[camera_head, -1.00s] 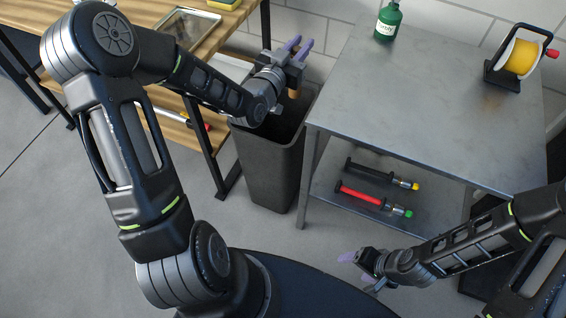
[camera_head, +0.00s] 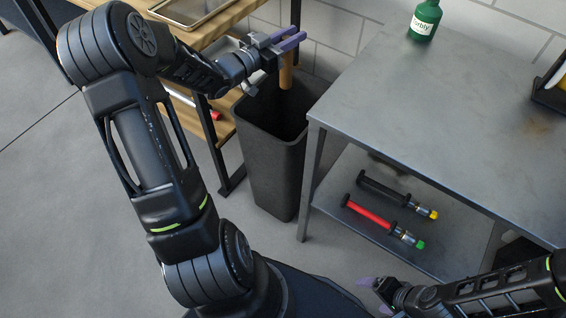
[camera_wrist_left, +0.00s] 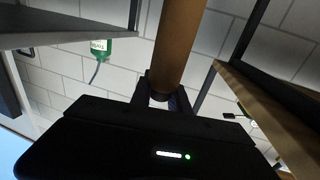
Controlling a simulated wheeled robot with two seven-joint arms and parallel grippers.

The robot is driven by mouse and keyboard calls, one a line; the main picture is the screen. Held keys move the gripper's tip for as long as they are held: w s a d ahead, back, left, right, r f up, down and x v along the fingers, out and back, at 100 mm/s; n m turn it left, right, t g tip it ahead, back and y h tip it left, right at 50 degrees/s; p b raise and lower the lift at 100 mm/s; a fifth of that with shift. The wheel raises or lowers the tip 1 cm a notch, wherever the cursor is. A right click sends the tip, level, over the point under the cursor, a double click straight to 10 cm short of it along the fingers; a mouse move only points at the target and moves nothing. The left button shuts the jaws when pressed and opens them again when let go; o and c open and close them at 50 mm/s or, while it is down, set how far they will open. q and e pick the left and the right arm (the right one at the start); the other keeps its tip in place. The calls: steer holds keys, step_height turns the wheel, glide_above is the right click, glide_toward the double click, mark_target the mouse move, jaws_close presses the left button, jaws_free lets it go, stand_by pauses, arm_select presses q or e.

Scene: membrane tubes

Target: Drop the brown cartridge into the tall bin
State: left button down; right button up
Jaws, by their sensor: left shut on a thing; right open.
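The brown cartridge (camera_head: 286,72) hangs upright from my left gripper (camera_head: 287,42), whose purple fingers are shut on it. It also fills the upper middle of the left wrist view (camera_wrist_left: 178,40). The tall bin (camera_head: 268,165) is dark grey and open-topped, standing between the wooden bench and the metal table. In the head view the cartridge shows above the back part of the bin's opening; its exact height over the rim is hard to tell. My right gripper (camera_head: 372,288) is open and empty at the bottom of the head view.
The metal table (camera_head: 440,110) stands right of the bin, with a green bottle (camera_head: 424,20) on top. Its lower shelf holds a black cartridge (camera_head: 385,187) and a red cartridge (camera_head: 370,214). The wooden bench (camera_head: 222,20) with a tray (camera_head: 190,8) is at the left.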

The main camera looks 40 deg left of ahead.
arm_select(q)
steer(key=shift+f+b, duration=1.9)
steer(key=shift+f, duration=0.85)
steer(key=c, duration=1.2)
jaws_free()
steer(key=shift+o, duration=0.2)
steer(key=p, duration=0.1)
glide_toward(292, 54)
steer(key=w, duration=0.1)
steer(key=w+f, duration=0.1)
steer(key=w+a, duration=0.1)
steer(key=w, duration=0.1)
steer(key=shift+f, duration=0.4)
